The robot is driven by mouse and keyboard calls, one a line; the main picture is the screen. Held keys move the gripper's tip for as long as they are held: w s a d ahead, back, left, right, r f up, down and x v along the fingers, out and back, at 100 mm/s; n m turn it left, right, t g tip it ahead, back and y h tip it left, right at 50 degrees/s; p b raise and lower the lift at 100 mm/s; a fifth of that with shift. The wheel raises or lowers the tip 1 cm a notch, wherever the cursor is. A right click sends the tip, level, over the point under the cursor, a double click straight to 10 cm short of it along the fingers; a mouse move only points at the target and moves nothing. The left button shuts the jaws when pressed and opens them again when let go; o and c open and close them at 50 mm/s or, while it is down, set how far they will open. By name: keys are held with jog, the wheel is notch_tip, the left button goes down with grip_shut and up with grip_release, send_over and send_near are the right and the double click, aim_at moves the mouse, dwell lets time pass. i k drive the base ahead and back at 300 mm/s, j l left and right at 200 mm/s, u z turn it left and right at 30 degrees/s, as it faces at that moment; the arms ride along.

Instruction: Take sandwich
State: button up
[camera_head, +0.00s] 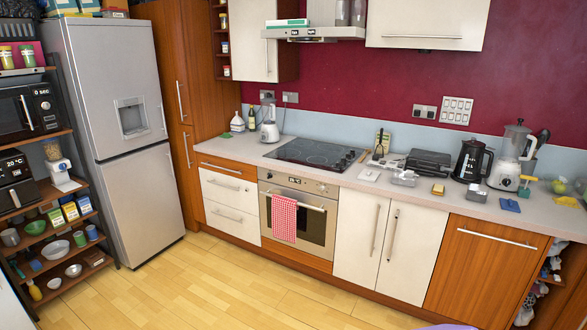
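I cannot make out a sandwich for certain in the head view. A small yellow-and-brown block (438,189) lies on the counter in front of a flat black appliance (428,162); it is too small to tell what it is. My gripper is not in view.
A long counter (343,182) runs along the back wall with a hob (316,154), a black kettle (471,160) and a blender (514,155). An oven (298,216) with a red checked towel (284,219) is below. A fridge (125,183) and loaded shelves stand left. The wooden floor (215,290) is clear.

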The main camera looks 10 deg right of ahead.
aim_at(438, 190)
jog(key=i+z, duration=0.3)
jog(key=i, duration=0.15)
jog(key=i+j+z, duration=0.3)
jog(key=i, duration=0.15)
jog(key=i+j+z, duration=0.15)
jog(key=i+z, duration=0.2)
jog(key=i+j+z, duration=1)
jog(key=z, duration=0.15)
jog(key=i+j+z, duration=0.15)
jog(key=j+z, duration=0.15)
jog(key=j, duration=0.15)
jog(key=i+j+z, duration=0.15)
jog(key=j+z, duration=0.4)
jog(key=j, duration=0.25)
jog(key=i, duration=0.1)
